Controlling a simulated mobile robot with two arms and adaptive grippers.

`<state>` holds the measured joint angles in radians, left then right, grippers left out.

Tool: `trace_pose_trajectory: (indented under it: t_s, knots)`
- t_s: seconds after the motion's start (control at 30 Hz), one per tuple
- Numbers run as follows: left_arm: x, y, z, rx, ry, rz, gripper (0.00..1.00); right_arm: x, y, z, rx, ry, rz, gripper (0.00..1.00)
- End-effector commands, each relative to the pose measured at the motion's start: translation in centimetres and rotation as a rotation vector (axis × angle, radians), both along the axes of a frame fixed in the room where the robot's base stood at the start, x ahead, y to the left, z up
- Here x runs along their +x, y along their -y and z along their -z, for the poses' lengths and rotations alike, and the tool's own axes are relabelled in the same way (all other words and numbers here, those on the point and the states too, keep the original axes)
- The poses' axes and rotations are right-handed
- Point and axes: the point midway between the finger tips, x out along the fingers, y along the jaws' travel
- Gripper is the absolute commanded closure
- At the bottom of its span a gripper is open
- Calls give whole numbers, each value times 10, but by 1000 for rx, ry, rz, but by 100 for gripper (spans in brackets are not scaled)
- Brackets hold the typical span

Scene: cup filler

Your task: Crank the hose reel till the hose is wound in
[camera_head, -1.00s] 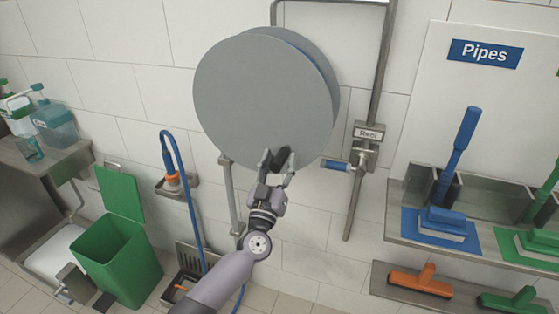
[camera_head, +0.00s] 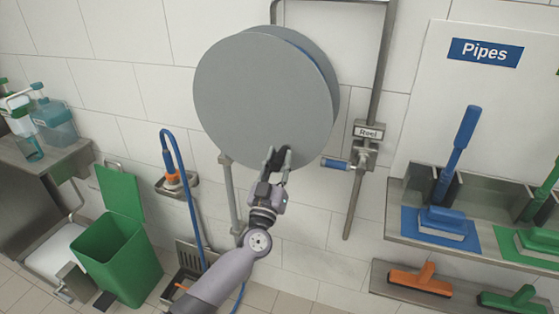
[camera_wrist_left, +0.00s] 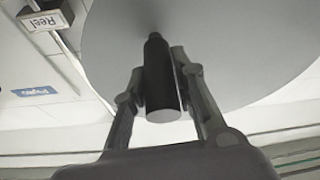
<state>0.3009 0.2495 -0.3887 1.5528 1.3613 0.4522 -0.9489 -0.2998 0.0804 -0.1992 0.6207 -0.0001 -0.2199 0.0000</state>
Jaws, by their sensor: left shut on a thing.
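The hose reel (camera_head: 262,95) is a large grey disc on the wall, with a little blue hose showing at its upper right edge. My left gripper (camera_head: 277,160) is at the lower part of the disc, shut on the dark crank handle. In the left wrist view the black handle (camera_wrist_left: 160,80) stands out from the grey disc (camera_wrist_left: 230,50) between the two fingers. The blue hose (camera_head: 182,195) hangs in a loop left of the reel, with an orange end piece (camera_head: 172,181) at a wall holder. My right gripper is not in view.
A valve with a blue lever (camera_head: 336,164) sits under the "Reel" sign (camera_head: 368,132), close right of my gripper. A green bin (camera_head: 118,257) stands at lower left. Shelves with blue, orange and green brushes (camera_head: 440,222) are at right.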

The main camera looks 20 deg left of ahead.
Motion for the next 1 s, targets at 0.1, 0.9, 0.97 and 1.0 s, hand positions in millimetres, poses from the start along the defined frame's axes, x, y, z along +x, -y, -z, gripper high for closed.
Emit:
trace_pose_trajectory:
  t_s: [0.1,0.9,0.97,1.0]
  knots:
    - [0,0,0,0,0,0,100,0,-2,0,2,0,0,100]
    - [1,-19,16,182,4,-1,100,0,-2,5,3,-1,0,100]
    - [1,-24,19,232,6,-1,100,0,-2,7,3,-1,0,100]
    - [1,-28,22,265,7,-1,100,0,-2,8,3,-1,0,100]
